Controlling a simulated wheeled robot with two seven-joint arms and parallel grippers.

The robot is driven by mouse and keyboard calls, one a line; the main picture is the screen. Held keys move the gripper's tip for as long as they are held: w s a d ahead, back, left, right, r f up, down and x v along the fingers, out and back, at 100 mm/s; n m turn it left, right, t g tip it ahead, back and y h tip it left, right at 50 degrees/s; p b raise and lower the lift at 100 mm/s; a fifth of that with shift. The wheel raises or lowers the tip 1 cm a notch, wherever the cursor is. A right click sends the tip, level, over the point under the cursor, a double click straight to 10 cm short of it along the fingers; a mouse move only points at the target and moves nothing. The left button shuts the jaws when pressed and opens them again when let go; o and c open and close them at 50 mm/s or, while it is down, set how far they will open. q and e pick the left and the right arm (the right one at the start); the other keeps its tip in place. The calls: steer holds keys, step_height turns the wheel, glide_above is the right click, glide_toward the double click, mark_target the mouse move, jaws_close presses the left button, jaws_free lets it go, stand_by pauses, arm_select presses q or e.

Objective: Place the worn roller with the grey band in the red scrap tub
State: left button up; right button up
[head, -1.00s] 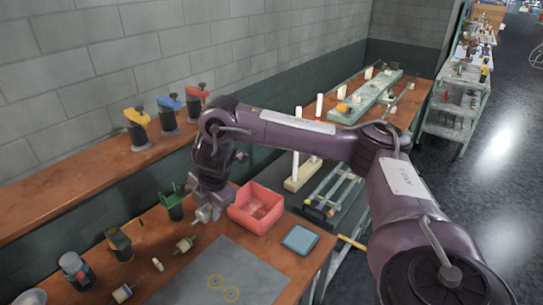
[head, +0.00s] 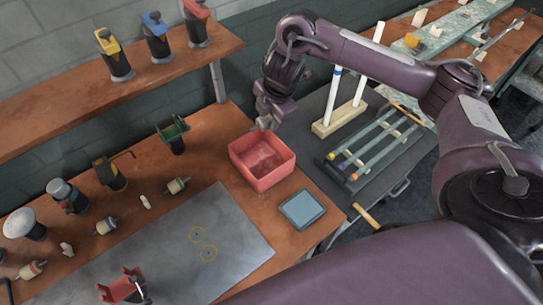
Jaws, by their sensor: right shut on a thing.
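The red scrap tub (head: 262,172) stands open on the brown bench in the middle of the head view. Its floor looks bare. My right gripper (head: 265,123) is above the tub's back right rim, shut on a small pale grey thing, apparently the worn roller. It is mostly hidden by the fingers, and I cannot make out its band. Other rollers lie on the bench: one with a yellowish-green band (head: 177,186), one with a blue band (head: 106,226) and one with a red band (head: 32,270). My left gripper is out of view.
A blue-grey square pad (head: 302,209) lies right of the tub. A grey mat (head: 170,250) with yellow rings lies in front. Green (head: 173,133) and red (head: 124,287) holders stand on the bench. White upright tubes (head: 368,62) rise from a block behind the tub.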

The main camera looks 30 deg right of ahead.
steer(key=shift+f+b, duration=3.3)
steer(key=shift+f, duration=6.1)
